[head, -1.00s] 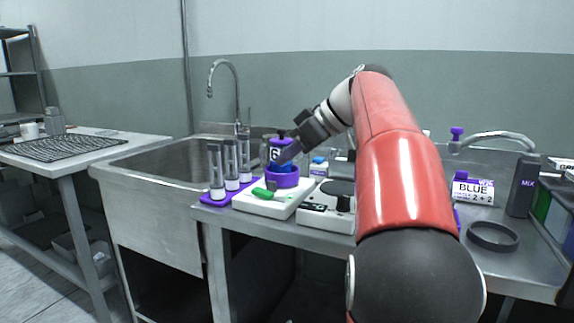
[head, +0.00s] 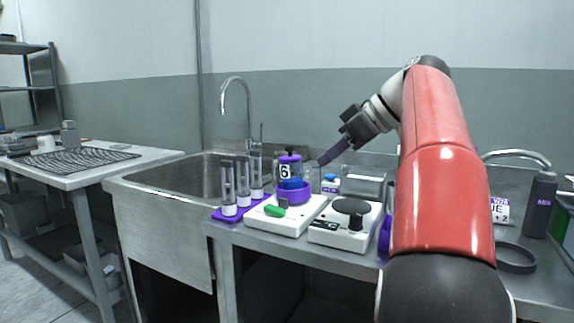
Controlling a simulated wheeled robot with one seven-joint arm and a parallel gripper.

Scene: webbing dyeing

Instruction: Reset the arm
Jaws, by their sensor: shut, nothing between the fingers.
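My red arm reaches up from the lower right in the head view and bends over to the left. My gripper (head: 322,161) points down and to the left. Its dark fingers are shut with nothing between them. It hangs just right of a clear jar marked 6 (head: 285,171), which has a purple lid. The fingertips appear apart from the jar, though depth is hard to judge. My arm hides part of the bench's right side.
A purple ring-shaped holder (head: 305,194) sits on a white device (head: 265,222) with a green knob. Beside it is another white device (head: 330,230) with a black disc. Several tubes (head: 243,180) stand left. A sink (head: 160,190) and a rack table (head: 150,160) lie further left.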

